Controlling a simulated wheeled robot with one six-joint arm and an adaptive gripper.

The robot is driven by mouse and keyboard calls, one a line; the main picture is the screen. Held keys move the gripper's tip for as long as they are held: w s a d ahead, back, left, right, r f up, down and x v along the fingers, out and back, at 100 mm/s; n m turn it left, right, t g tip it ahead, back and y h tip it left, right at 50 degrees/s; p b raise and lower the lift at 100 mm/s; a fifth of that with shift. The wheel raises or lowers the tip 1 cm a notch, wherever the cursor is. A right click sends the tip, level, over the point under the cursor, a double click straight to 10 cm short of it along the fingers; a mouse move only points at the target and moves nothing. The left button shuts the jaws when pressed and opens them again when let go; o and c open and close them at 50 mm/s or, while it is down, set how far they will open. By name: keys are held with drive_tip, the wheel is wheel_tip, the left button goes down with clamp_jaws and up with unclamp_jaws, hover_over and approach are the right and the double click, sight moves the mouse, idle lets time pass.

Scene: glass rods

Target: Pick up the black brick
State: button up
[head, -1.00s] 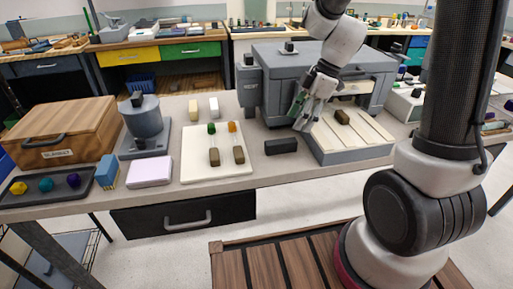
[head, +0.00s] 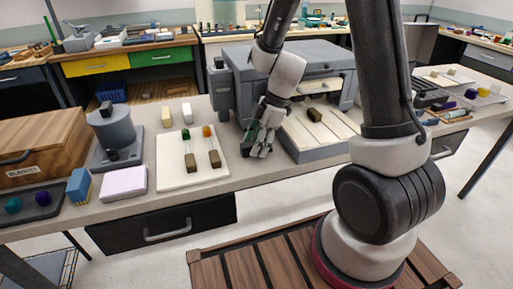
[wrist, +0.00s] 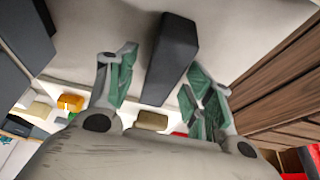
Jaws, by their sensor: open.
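The black brick (wrist: 172,55) is a long dark block on the light bench top in the wrist view. It lies between and beyond the two green-padded fingers of my gripper (wrist: 163,68), with a visible gap on each side. In the head view my gripper (head: 258,150) is low over the bench, between the white board and the grey machine's ramp. My gripper is open and holds nothing.
The white board (head: 170,173) with green-tipped and orange-tipped rods on brown blocks lies close left of my gripper. The grey machine (head: 290,62) stands behind, and its slatted ramp (head: 300,137) is close on the right. A pale lilac block (head: 124,181) lies further left.

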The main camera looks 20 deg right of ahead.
drive_tip(key=shift+f, duration=0.2)
idle(0.4)
clamp_jaws()
